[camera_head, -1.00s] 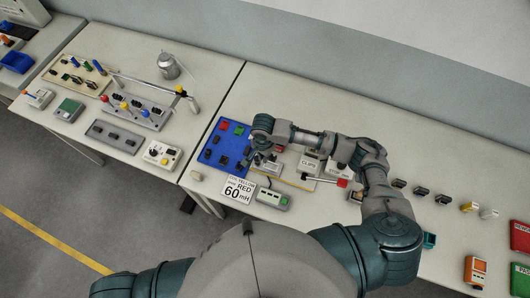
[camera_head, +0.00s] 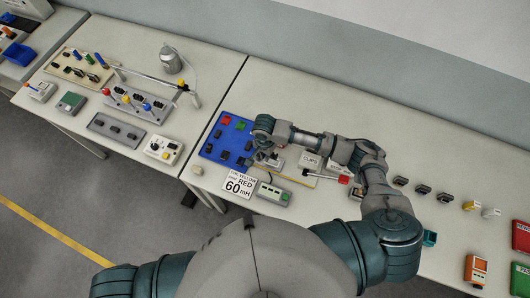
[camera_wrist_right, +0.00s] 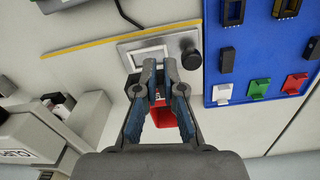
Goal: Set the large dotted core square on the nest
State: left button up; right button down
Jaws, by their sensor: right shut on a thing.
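My right gripper (camera_head: 262,161) is low over the bench at the right edge of the blue board. In the right wrist view its fingertips (camera_wrist_right: 157,76) are closed around a small dark piece, taken to be the core; it is mostly hidden and no dots show. Just beyond the fingertips is a grey framed plate (camera_wrist_right: 128,48) with a pale window, possibly the nest. It is partly covered by the fingers, and I cannot tell whether the piece touches it. A red part (camera_wrist_right: 168,116) shows between the fingers. My left gripper is out of view.
The blue board (camera_head: 212,151) carries dark parts and coloured blocks. A black knob (camera_wrist_right: 191,57) stands close to the fingertips. A card reading 60 mH (camera_head: 239,186) and a grey-green device (camera_head: 273,194) are in front. Several dark cores (camera_head: 423,189) line the right side.

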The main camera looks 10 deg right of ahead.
aim_at(266, 164)
jog(key=shift+d+f, duration=0.2)
jog(key=shift+f, duration=0.45)
jog(key=shift+d+f, duration=0.15)
jog(key=shift+f, duration=0.45)
jog(key=shift+a+f, duration=0.25)
jog(key=shift+f, duration=1.25)
jog(key=shift+d, duration=0.15)
jog(key=c, duration=1.2)
grip_release()
notch_tip(266, 164, up, 12)
jog(key=shift+w, duration=0.2)
